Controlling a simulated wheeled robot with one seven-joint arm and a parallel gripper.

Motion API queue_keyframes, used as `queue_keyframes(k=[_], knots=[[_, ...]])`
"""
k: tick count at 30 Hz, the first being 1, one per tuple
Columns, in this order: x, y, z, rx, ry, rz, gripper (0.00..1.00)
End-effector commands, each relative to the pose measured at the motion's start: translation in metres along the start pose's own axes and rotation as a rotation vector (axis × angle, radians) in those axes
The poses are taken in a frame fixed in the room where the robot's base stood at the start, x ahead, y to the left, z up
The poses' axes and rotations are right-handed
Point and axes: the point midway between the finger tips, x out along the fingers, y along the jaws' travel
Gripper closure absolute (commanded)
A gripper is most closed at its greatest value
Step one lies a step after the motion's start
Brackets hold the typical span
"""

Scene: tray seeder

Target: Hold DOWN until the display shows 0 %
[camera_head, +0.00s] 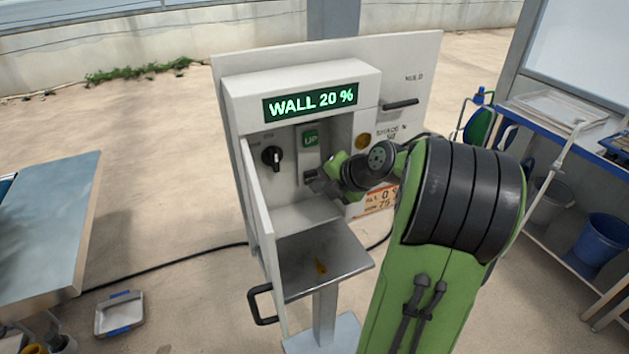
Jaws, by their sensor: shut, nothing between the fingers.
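The display (310,102) on the white control box reads "WALL 20 %" in green letters. Below it is the green UP button (310,139). The DOWN button does not show; my arm and gripper cover the area below UP. My gripper (308,178) is shut and empty, inside the box's recess just below the UP button. I cannot tell whether its tip touches the panel. A black rotary knob (272,156) is left of the buttons.
The box's door (262,240) with a black handle hangs open at the left. A small shelf (325,255) juts out below the recess. A black lever (400,104) sticks out at the right. A metal table (50,225) stands at the left.

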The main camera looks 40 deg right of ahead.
Motion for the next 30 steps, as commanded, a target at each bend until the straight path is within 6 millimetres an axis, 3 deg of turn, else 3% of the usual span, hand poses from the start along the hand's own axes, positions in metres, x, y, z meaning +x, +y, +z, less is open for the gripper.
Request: queue_keyframes(k=[1, 5, 19, 30], knots=[[0.003, 0.006, -0.009, -0.014, 0.027, 0.009, 1.0], [0.002, 0.005, -0.01, -0.013, 0.028, 0.008, 1.0], [-0.03, -0.022, -0.028, -0.005, 0.013, 0.004, 1.0], [-0.034, -0.023, -0.029, -0.003, 0.012, 0.004, 1.0]])
